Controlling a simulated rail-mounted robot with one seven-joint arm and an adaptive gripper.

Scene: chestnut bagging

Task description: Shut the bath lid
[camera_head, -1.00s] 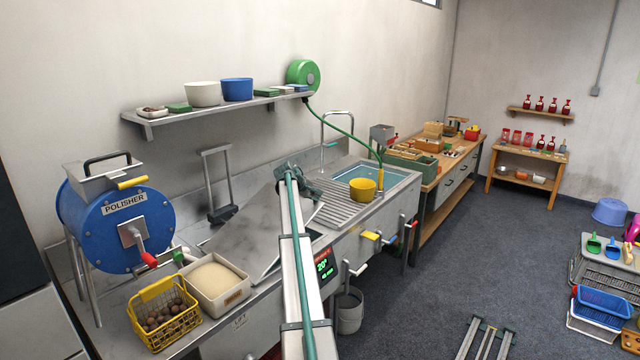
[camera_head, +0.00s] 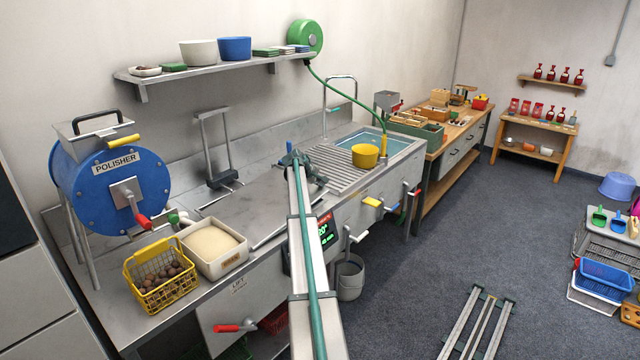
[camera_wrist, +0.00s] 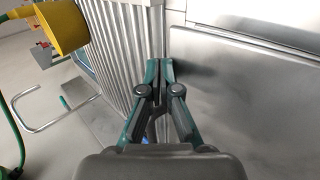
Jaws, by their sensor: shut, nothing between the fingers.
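The bath lid (camera_head: 252,196) is a flat grey metal panel in the bench top, left of the ribbed drainboard (camera_head: 345,172). It now looks level or nearly level; a thin front edge shows, and I cannot tell whether a small gap is left. My gripper (camera_head: 302,165) is at the right end of the lid, near the drainboard, partly hidden behind my arm. In the wrist view, my gripper's fingertips (camera_wrist: 160,70) are together and empty, above the seam between the ribbed drainboard (camera_wrist: 125,50) and the smooth lid (camera_wrist: 250,90).
The blue polisher (camera_head: 112,185), a yellow basket of chestnuts (camera_head: 160,278) and a cream tray (camera_head: 212,247) stand left of the lid. A metal frame (camera_head: 215,150) stands behind it. A yellow pot (camera_head: 364,156) is by the sink at right.

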